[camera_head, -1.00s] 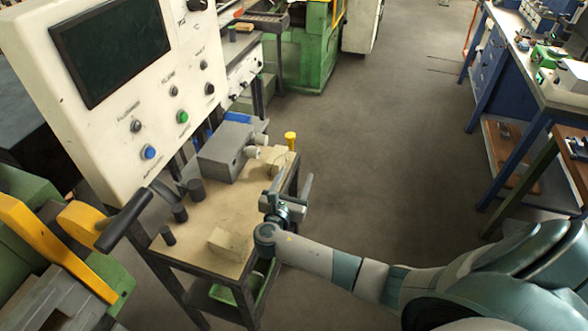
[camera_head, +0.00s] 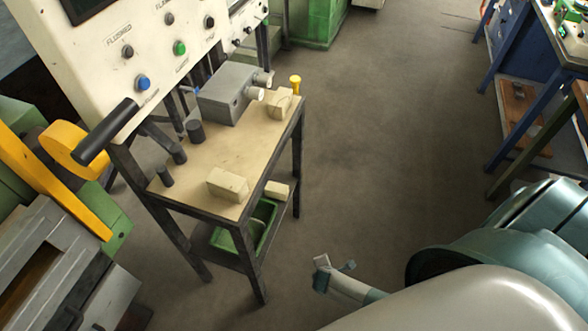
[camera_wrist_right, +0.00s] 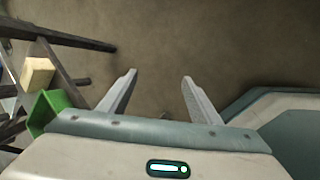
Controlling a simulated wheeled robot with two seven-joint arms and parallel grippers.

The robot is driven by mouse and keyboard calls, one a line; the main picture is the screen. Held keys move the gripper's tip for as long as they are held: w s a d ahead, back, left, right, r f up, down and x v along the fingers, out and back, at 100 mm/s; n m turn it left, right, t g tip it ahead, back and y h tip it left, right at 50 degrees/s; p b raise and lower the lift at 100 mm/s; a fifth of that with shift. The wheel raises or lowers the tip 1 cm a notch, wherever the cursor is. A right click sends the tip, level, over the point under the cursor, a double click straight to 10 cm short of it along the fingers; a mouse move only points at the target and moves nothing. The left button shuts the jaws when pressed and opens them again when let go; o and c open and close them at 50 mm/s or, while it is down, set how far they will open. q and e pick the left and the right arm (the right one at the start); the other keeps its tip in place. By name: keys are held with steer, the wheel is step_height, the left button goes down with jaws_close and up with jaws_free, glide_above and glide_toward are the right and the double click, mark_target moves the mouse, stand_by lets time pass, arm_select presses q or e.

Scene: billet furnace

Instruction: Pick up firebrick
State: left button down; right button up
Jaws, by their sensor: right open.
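Three pale firebrick-like blocks show in the head view. One firebrick (camera_head: 228,184) lies at the near edge of the cart's top (camera_head: 200,152). Another block (camera_head: 280,103) sits at the far right of the top, beside the grey box. A third block (camera_head: 277,190) is lower down, by the green bin (camera_head: 262,222). A pale block (camera_wrist_right: 37,72) also shows left in the right wrist view. My right gripper (camera_wrist_right: 158,75) is open and empty over bare floor, off to the right of the cart. My left gripper is out of view.
A grey box with knobs (camera_head: 226,92) and dark cylinders (camera_head: 195,130) stand on the cart top. A white control panel (camera_head: 130,60) rises behind it. A yellow-capped post (camera_head: 295,84) is at the right edge. Floor (camera_head: 380,150) right of the cart is clear.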

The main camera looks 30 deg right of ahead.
arm_select(q)
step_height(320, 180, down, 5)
steer(key=b, duration=0.3)
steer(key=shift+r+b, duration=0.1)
steer(key=shift+b, duration=0.3)
arm_select(e)
steer(key=s+a+f+m+g+y, duration=0.1)
steer(key=s+f+m, duration=0.3)
steer(key=s, duration=0.6)
steer(key=s+a+f+m+g+y, duration=0.1)
steer(key=s+a+f+m, duration=0.2)
steer(key=s+f, duration=0.3)
steer(key=s+a+f+m+y, duration=0.1)
steer(key=s+f+m, duration=0.4)
steer(key=s, duration=0.9)
steer(key=shift+s+a+m+g+y, duration=0.3)
steer(key=shift+a+m+g+y, duration=0.15)
steer(key=shift+a, duration=0.4)
